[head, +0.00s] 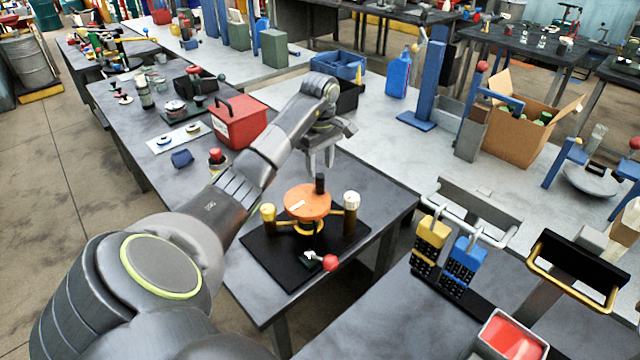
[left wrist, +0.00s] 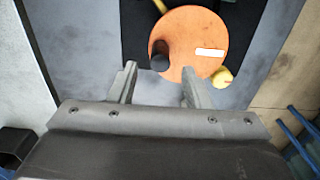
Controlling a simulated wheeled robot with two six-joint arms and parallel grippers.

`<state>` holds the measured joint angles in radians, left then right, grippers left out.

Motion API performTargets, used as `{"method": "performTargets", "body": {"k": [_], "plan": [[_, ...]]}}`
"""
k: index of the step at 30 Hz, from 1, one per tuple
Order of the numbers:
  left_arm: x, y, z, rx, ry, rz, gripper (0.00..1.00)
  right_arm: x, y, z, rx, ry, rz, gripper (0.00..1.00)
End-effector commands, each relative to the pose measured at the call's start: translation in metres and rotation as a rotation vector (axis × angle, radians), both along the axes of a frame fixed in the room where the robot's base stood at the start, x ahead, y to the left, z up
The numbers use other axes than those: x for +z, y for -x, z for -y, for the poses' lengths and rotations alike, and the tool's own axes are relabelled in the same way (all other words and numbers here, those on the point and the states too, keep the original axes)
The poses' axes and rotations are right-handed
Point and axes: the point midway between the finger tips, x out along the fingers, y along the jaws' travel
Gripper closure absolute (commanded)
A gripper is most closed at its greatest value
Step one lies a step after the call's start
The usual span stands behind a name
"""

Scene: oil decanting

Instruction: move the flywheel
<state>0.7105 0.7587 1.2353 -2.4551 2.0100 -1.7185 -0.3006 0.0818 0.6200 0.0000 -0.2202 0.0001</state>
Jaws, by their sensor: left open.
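The flywheel is an orange disc (head: 307,203) with a dark upright knob and a white label. It sits on a stand on a black base plate (head: 268,262), between a yellow-topped post (head: 268,218) and a white-topped post (head: 351,212). My left gripper (head: 320,168) is above and behind the disc, pointing down, open and empty. In the left wrist view the disc (left wrist: 198,75) lies beyond the two spread fingertips (left wrist: 158,77), with its dark knob between them in the picture. The fingers appear apart from it. My right gripper does not show.
A red-balled lever (head: 329,262) stands at the plate's front. A red box (head: 238,122) and a red-topped button (head: 216,157) are on the same table to the left. Yellow and blue padlocks (head: 431,236) hang at the right. Bare table lies right of the plate.

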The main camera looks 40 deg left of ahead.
Motion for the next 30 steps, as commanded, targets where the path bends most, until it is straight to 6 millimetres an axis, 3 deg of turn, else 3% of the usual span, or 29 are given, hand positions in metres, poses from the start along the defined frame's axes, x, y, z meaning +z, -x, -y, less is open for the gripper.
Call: {"method": "performTargets", "body": {"k": [1,7,10,15,21,30], "plan": [[-0.012,0.000,0.000,0.000,0.000,0.000,0.56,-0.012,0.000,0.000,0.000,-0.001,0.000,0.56],[-0.034,0.000,0.000,0.000,0.000,0.000,0.56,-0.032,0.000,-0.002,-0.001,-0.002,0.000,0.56],[-0.043,0.000,0.001,-0.001,0.003,-0.004,0.56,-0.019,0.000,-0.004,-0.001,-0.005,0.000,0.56],[-0.055,0.000,0.000,0.000,0.001,-0.001,0.56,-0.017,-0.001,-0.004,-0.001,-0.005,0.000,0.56],[-0.056,0.000,0.000,0.000,0.000,0.000,0.56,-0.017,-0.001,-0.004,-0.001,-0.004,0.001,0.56],[-0.056,0.000,0.000,0.000,0.000,0.000,0.94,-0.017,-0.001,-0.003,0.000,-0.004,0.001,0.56]]}}
